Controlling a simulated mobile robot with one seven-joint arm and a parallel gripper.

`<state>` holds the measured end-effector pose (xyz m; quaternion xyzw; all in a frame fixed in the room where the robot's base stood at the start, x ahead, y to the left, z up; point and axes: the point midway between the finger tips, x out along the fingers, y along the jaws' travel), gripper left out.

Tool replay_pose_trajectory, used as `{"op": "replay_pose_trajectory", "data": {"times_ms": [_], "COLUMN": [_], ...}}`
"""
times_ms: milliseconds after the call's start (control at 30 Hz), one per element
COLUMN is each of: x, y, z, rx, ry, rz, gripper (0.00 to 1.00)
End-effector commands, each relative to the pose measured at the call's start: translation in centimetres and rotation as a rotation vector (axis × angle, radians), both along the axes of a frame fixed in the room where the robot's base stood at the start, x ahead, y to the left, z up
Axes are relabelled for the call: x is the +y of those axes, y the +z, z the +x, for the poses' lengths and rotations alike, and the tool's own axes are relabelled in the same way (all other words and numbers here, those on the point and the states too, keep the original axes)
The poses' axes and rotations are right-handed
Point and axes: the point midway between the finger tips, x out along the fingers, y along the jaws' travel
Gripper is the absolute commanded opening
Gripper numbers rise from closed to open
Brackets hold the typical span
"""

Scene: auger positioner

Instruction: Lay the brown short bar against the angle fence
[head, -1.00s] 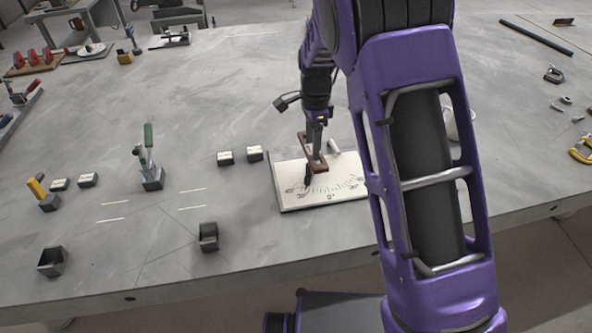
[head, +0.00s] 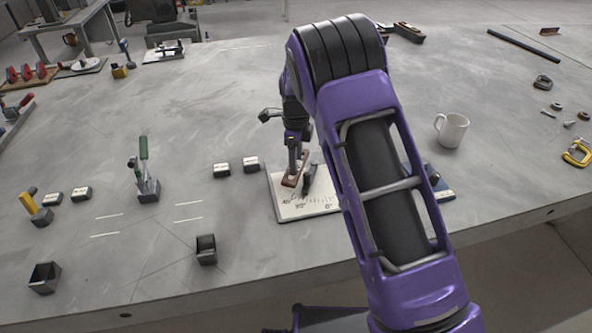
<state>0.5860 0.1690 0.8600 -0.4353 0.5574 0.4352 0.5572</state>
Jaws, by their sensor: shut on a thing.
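My gripper (head: 297,170) points down over the white angle board (head: 284,211), which has a printed degree scale. It is shut on the brown short bar (head: 290,182), at the board's left part. A dark upright piece (head: 309,181), which looks like the angle fence, stands just right of the bar. I cannot tell whether the bar touches it, or whether the bar rests on the board or hangs just above it. My purple arm hides the right part of the board.
Two small labelled blocks (head: 236,167) sit left of the board. A green-handled clamp (head: 146,178) and a dark open holder (head: 206,249) stand further left. A white mug (head: 452,130) stands right of my arm. The grey table (head: 210,110) is clear behind the board.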

Motion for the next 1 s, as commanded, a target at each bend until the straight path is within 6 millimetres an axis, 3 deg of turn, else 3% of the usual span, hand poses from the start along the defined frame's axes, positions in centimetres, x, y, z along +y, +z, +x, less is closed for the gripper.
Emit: {"op": "replay_pose_trajectory", "data": {"times_ms": [233, 633, 667, 800, 1000], "x": [0.0, 0.0, 0.0, 0.0, 0.0], "y": [-3.1, -3.8, -3.8, -3.7, -3.7], "z": [0.0, 0.0, 0.0, 0.0, 0.0], "rx": [0.0, -0.001, 0.0, 0.0, 0.0], "ry": [0.0, 0.001, 0.001, 0.001, 0.001], "rz": [0.0, 0.001, 0.0, 0.0, 0.0], "gripper": [0.0, 0.0, 0.58, 0.83, 0.84]}}
